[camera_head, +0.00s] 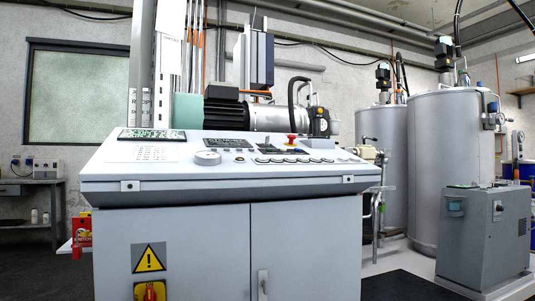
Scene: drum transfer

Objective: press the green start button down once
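The grey control console (240,188) stands in front of me with its sloped panel facing me. A row of small dark, partly greenish buttons (290,160) runs across the right half of the panel. They are too small for me to tell which is the green start button or whether it is pressed. A red mushroom button (292,139) stands up at the panel's back edge. A round pale dial (207,157) sits left of the button row. Neither of my grippers is in view.
A green-lit display (152,134) is at the panel's back left. A motor (270,116) shows behind the console. Large metal tanks (452,150) and a grey cabinet (484,236) stand at the right. A bench (30,183) is at the far left.

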